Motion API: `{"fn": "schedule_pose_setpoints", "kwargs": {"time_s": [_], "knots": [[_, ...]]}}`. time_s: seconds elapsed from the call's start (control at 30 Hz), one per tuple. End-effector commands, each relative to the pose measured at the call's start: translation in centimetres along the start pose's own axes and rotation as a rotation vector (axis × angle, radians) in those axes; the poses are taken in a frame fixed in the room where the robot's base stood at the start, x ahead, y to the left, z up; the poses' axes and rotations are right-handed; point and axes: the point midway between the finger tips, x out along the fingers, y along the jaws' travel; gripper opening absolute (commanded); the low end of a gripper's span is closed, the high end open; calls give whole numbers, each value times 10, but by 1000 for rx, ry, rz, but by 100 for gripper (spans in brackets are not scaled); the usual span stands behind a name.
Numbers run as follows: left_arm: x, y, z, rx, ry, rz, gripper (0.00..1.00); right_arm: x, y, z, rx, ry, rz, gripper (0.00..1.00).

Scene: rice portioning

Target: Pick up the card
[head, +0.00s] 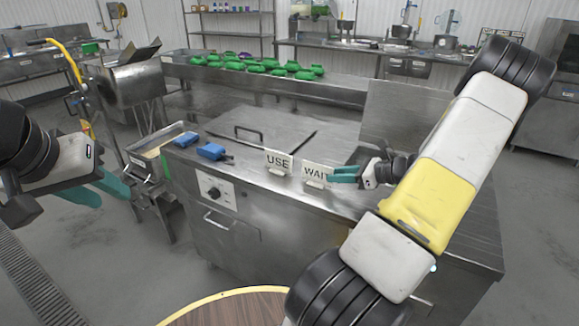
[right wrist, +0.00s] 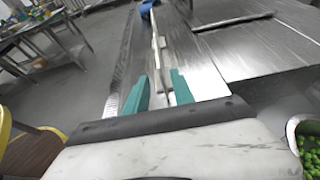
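Two white cards stand upright on the steel counter. The "USE" card (head: 278,162) is on the left and the "WAIT" card (head: 314,175) is to its right. My right gripper (head: 343,174) is at the right edge of the "WAIT" card. In the right wrist view, its teal fingers (right wrist: 157,92) are apart, with the nearer card (right wrist: 162,73) seen edge-on in line with the gap between them. I cannot tell whether a finger touches it. My left gripper (head: 100,190) is open and empty, away from the counter at the left.
Two blue-handled items (head: 211,151) lie on the counter left of the cards. A flat lid with a handle (head: 262,130) is behind the cards. Green items (head: 262,66) lie on the long back counter. A round wooden table (head: 232,308) is in front.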

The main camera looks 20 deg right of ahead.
Motion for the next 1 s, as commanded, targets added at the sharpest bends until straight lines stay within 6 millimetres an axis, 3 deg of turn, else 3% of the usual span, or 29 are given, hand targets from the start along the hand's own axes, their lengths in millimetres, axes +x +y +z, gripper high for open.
{"fn": "schedule_pose_setpoints", "kwargs": {"time_s": [0.6, 0.9, 1.0], "knots": [[0, 0, 0, 0, 0, 0, 35, 73, -3, 0, -2, -2, 2, 30], [0, 0, 0, 0, 0, 0, 35, 78, -3, 0, -3, 0, 0, 30], [0, 0, 0, 0, 0, 0, 35, 78, -3, 0, -3, 0, 1, 10]]}}
